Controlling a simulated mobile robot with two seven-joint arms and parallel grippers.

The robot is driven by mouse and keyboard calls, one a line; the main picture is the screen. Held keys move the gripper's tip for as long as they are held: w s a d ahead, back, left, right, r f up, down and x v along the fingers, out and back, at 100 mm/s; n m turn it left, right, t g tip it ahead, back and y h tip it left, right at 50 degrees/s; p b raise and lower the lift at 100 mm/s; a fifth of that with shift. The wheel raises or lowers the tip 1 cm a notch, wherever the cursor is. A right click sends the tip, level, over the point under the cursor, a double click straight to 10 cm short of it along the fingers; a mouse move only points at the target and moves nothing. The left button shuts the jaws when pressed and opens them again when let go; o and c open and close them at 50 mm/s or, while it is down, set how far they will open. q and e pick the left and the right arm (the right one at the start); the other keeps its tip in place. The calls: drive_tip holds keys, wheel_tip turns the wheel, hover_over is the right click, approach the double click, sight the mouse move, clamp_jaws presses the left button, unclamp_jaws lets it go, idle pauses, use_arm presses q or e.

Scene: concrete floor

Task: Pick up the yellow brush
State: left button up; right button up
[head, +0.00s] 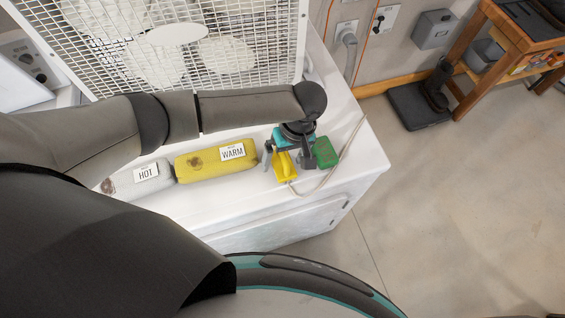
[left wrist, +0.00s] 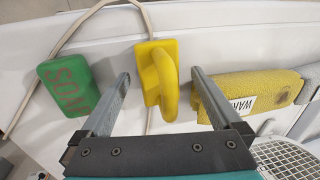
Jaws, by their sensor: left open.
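The yellow brush (head: 283,172) lies on the white top near its front edge. It has a raised loop handle and also shows in the left wrist view (left wrist: 152,90). My left gripper (head: 287,157) is above the brush, pointing down, with its fingers apart. In the left wrist view the open left gripper (left wrist: 160,75) has one finger on each side of the brush, with gaps between. Whether the fingers are down at handle height, I cannot tell. In the head view the gripper hides part of the brush. My right gripper is not in view.
A green sponge-like block (head: 325,152) lies just right of the gripper, and a yellow roll marked WARM (head: 205,164) lies left. A grey roll marked HOT (head: 130,182) is farther left. A pale cord (head: 335,165) runs by the brush. A white fan grille (head: 265,45) stands behind.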

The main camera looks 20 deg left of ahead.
use_arm(q)
drive_tip(key=shift+f, duration=0.2)
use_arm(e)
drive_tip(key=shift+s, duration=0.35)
use_arm(q)
drive_tip(key=c, duration=1.5)
drive_tip(key=shift+r, duration=0.15)
drive_tip(key=shift+c, duration=0.2)
wheel_tip(320, 180, up, 20)
drive_tip(key=p, duration=0.3)
drive_tip(key=shift+p, duration=0.4)
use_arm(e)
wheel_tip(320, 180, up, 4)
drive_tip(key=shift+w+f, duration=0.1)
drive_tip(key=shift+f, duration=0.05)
